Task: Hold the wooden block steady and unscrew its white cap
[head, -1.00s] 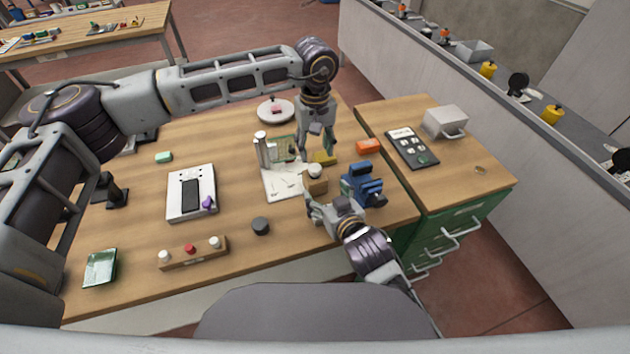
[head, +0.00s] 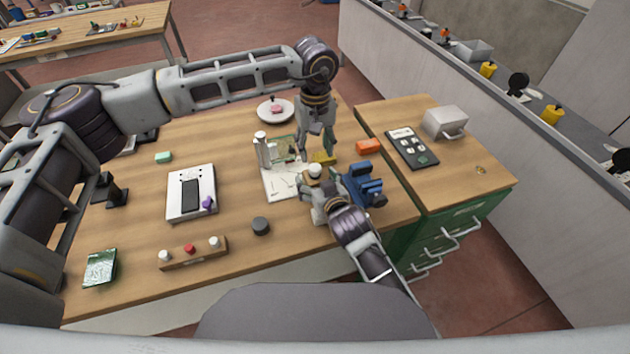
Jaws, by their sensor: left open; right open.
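The white cap (head: 314,170) sits on top of the wooden block, at the centre-right of the bench. The block stands upright and is now mostly hidden by my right gripper. My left gripper (head: 316,152) points down with its fingers apart, just above and behind the cap in the picture, and holds nothing. My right gripper (head: 312,192) is open with its fingers at the block. I cannot tell whether they touch it.
A blue vise (head: 364,184) stands close on the right. A white board with a green part (head: 283,180) lies to the left, and a yellow piece (head: 324,158) is behind. An orange block (head: 368,146) and a dark round knob (head: 261,226) are nearby.

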